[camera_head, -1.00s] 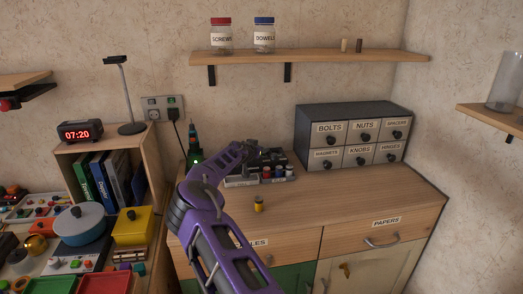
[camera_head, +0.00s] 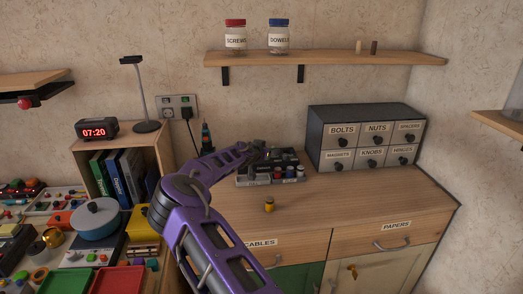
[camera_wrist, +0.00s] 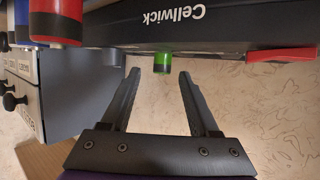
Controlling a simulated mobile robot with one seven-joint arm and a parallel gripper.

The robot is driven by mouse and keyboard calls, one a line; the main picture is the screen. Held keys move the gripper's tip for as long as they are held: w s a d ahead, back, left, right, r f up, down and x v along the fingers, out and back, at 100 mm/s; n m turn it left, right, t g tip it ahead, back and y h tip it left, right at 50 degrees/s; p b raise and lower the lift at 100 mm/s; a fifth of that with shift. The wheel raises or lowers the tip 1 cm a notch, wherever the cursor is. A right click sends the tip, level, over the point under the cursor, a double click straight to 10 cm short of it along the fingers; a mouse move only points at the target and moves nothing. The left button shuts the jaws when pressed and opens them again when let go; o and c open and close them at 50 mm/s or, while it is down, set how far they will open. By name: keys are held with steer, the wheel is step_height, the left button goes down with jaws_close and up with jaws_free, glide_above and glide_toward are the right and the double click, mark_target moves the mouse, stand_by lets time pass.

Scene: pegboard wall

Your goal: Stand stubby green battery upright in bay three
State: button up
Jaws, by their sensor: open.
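The stubby green battery (camera_wrist: 162,62) shows in the wrist view between the tips of my open gripper (camera_wrist: 159,74), with a gap on both sides. The picture there is upside down; the battery juts from the edge of the dark charger marked Cellwick (camera_wrist: 240,28), apparently upright in it. I cannot tell which bay it is in. In the head view my gripper (camera_head: 264,153) is over the charger (camera_head: 257,182) and hides part of it; the green battery cannot be made out there.
Red (camera_wrist: 58,18) and other batteries are beside the charger. A red part (camera_wrist: 283,55) is at its other end. A yellow battery (camera_head: 269,205) stands on the desk in front. The labelled drawer cabinet (camera_head: 313,137) is to the right. The desk's right front is clear.

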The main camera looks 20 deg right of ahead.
steer(key=v, duration=0.7)
steer(key=shift+r, duration=0.15)
